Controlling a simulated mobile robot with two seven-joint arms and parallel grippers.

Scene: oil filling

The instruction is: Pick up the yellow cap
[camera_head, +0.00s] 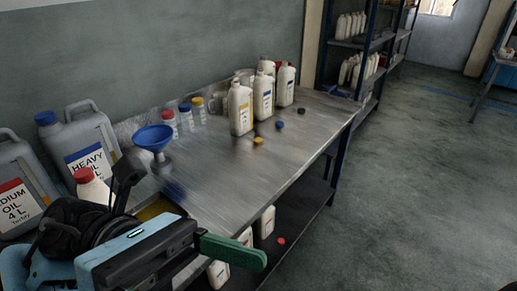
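The yellow cap (258,141) lies on the metal bench top, just in front of the white bottle with a yellow label (241,109). A dark blue cap (279,125) and a black cap (301,111) lie on the bench to its right. My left arm's end, with a light blue and black body and a green finger-like part (232,250), is at the lower left, in front of the bench and well short of the yellow cap. I cannot see its finger gap. My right gripper is not in view.
A blue funnel (153,139), small capped jars (185,116) and grey oil jugs (82,143) stand at the left of the bench. A red cap (281,241) lies on the lower shelf. The bench's front middle is clear.

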